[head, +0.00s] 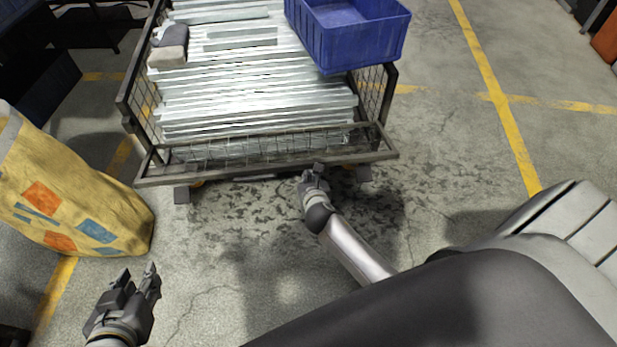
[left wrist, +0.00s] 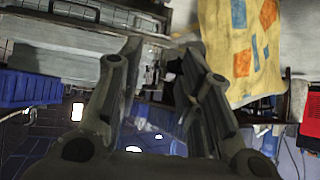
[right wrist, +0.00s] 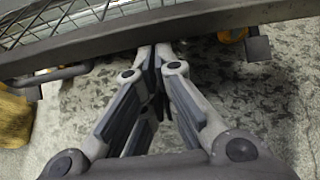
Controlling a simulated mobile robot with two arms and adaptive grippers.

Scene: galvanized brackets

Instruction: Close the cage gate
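The cage gate (head: 290,163) is a dark mesh panel at the near end of the cage (head: 125,103). It leans outward and down, with its free bar nearest me, clear of the upright end posts. My right gripper (head: 316,172) is at the near side of that bar, right of its middle. In the right wrist view its fingertips (right wrist: 157,52) are together just under the gate bar (right wrist: 190,25); whether they touch it I cannot tell. My left gripper (head: 138,276) is open and empty over the floor at lower left; its spread fingers show in the left wrist view (left wrist: 165,65).
Galvanized brackets (head: 250,95) lie stacked in the cage. A blue crate (head: 350,40) sits at its back right, and grey and beige bundles (head: 170,50) at its left. A yellow patterned bag (head: 75,195) stands left of the gate. Floor before the gate is clear.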

